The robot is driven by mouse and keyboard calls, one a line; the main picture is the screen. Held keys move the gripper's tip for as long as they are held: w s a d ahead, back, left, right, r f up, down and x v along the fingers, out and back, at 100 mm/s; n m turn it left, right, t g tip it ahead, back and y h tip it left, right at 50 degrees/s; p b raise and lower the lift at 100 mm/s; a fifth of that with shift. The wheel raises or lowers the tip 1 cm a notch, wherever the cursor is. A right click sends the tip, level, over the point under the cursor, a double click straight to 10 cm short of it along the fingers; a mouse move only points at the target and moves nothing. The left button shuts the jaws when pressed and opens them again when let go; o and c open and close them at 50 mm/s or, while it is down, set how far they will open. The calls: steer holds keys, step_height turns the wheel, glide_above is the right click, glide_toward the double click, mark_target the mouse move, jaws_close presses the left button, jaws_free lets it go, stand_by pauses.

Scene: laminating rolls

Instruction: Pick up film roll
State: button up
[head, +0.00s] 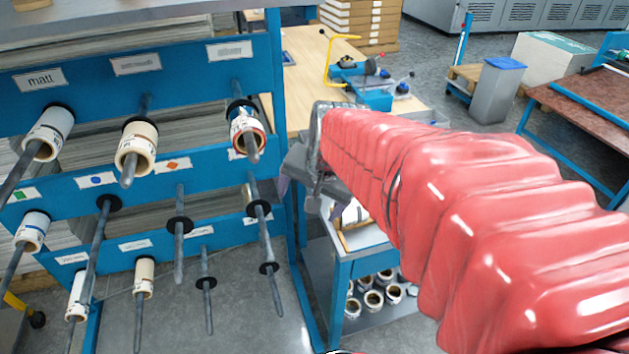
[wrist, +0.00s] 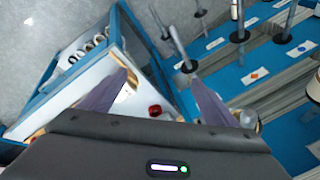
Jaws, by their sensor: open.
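Several film rolls hang on rods of a blue rack. In the head view, the top row holds a white roll (head: 48,132) under the "matt" label, a cream roll (head: 136,147) and a red-and-white banded roll (head: 246,128). Lower rows hold smaller white rolls, such as one at the left (head: 33,230) and one at the bottom (head: 143,277). My gripper (head: 312,190) is right of the rack, above a blue cart, partly hidden by my red-covered arm. In the wrist view my gripper (wrist: 160,77) has its two purple-grey fingers spread apart, with nothing visibly held between them.
The blue cart (head: 341,285) has more rolls (head: 372,300) on its lower shelf and a white item (head: 352,213) on top. A small red object (wrist: 155,109) shows between the fingers. A wooden table (head: 308,75) stands behind. Empty rods (head: 180,225) stick out of the rack.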

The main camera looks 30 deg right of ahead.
steer(key=w+d+f+m, duration=0.25)
steer(key=d+m, duration=0.25)
steer(key=d, duration=0.4)
steer(key=m, duration=0.5)
glide_toward(355, 205)
steer(key=r, duration=0.1)
steer(key=shift+s+a+r+h, duration=0.1)
steer(key=shift+a+r+h, duration=0.1)
steer(key=shift+a+h, duration=0.15)
steer(key=shift+g, duration=0.3)
steer(key=shift+x, duration=4.3)
steer(key=shift+f, duration=0.1)
steer(key=shift+x, duration=2.5)
steer(key=shift+a, duration=0.1)
steer(key=shift+c, duration=0.5)
steer(key=c, duration=1.1)
